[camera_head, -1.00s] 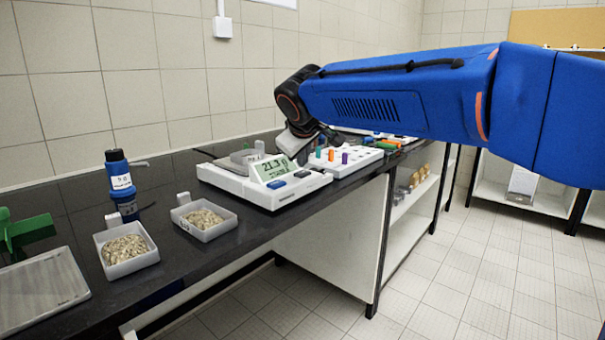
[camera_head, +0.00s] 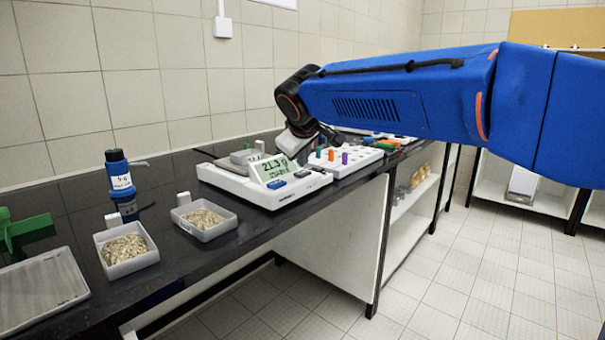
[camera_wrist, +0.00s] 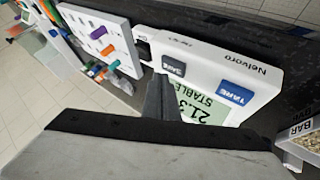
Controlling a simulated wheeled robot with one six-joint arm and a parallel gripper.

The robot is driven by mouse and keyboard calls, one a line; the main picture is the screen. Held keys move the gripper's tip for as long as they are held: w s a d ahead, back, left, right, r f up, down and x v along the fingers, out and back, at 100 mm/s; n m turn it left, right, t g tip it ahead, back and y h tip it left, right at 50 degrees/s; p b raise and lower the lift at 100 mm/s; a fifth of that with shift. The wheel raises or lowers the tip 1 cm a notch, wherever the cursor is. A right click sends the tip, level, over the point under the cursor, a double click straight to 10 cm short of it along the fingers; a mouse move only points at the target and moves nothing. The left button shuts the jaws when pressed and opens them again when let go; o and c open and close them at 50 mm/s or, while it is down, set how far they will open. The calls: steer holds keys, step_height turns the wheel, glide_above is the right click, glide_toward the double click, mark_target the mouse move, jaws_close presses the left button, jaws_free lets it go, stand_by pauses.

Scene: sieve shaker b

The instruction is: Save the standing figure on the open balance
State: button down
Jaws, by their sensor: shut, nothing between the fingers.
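The open balance (camera_head: 238,185) is white and stands on the black bench. Its tilted display (camera_head: 275,166) reads 21.3, with STABLE under the figure; the display also shows upside down in the wrist view (camera_wrist: 205,112). On its front are a dark SAVE button (camera_wrist: 173,66) and a blue TARE button (camera_wrist: 236,92). My gripper (camera_wrist: 163,82) is shut and empty, its tips just beside the SAVE button in the wrist view. I cannot tell whether they touch it. In the head view my gripper is over the balance's far right end, its tips hard to make out.
A white block with coloured pegs (camera_head: 345,160) stands right beside the balance. Two trays of grains (camera_head: 126,262) (camera_head: 203,232), a blue bottle (camera_head: 120,180) and a green object (camera_head: 25,232) are to the left. The bench's front edge is close to the balance.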

mark_target(303, 174)
steer(key=shift+f, duration=0.9)
stand_by(0.9)
steer(key=shift+r, duration=0.15)
stand_by(0.3)
steer(key=shift+r, duration=0.75)
steer(key=shift+r, duration=2.5)
